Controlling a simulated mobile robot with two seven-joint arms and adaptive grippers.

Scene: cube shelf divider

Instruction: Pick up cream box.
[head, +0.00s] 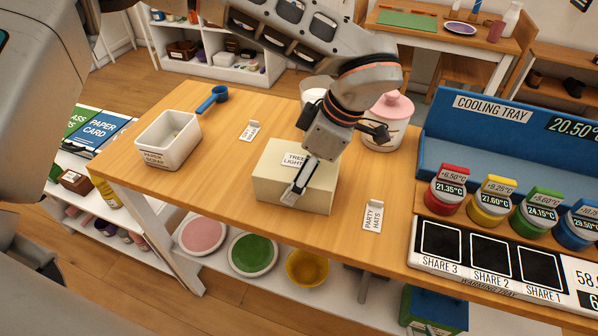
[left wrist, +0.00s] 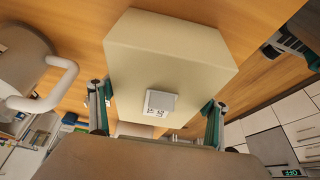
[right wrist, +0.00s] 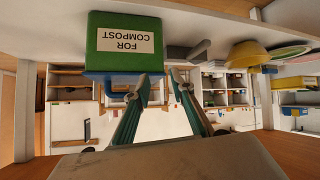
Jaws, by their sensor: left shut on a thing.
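A white bin (head: 168,140) and blue scoop (head: 212,99) are left of the box. A pink-lidded jar (head: 388,122) stands behind it. The blue cooling tray (head: 500,135) and coloured jars are right. A green compost box (right wrist: 125,45) is near my right gripper, below the table.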

